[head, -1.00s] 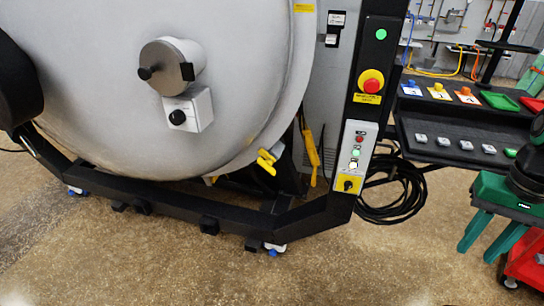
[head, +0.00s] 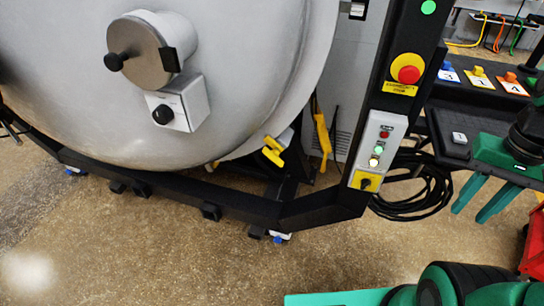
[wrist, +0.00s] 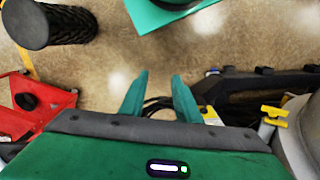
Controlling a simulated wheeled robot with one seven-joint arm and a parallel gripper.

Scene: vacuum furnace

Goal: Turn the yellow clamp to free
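The yellow clamp (head: 273,151) sits at the lower right edge of the big round grey furnace door (head: 225,60) in the head view. Its yellow handle also shows at the right of the wrist view (wrist: 273,111). My green gripper (head: 471,215) is at the right of the head view, well apart from the clamp. Its two fingers point downward in that view, with a gap between them. In the wrist view the gripper (wrist: 158,76) is open, with only floor seen between the fingertips.
A yellow lever (head: 322,134) hangs right of the clamp. A black control post with a red emergency stop (head: 409,75) stands between clamp and gripper. Black cables (head: 420,190) lie coiled behind the post. A black frame (head: 240,206) runs below the door. The floor in front is clear.

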